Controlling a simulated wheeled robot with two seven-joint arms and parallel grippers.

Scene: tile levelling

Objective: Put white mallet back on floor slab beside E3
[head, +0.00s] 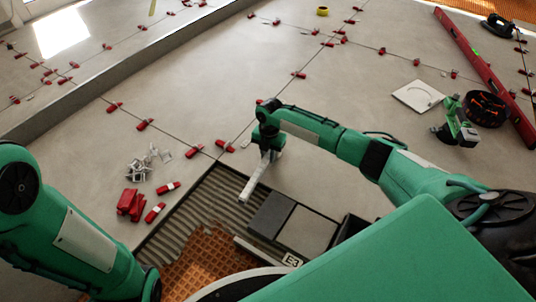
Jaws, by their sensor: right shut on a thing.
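My right gripper (268,146) is shut on the white mallet (257,181) and holds it over the edge of the ridged grey mortar bed (207,200). A pale, bar-like part of the mallet slants down to the lower left from the jaws. The rest of it is hidden by the gripper. Whether it touches the surface below, I cannot tell. The E3 label (292,260) is at the bottom centre, near the open bed. Grey floor slab (190,115) lies around the bed. My left arm shows at the lower left, but its gripper is out of view.
A dark grey block (270,215) and a lighter one (307,232) sit right of the mortar. Orange waffle matting (205,250) lies below it. Red wedges (130,204) and pale clips (148,161) lie left. A long red level (485,75) and green tool (457,124) are right.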

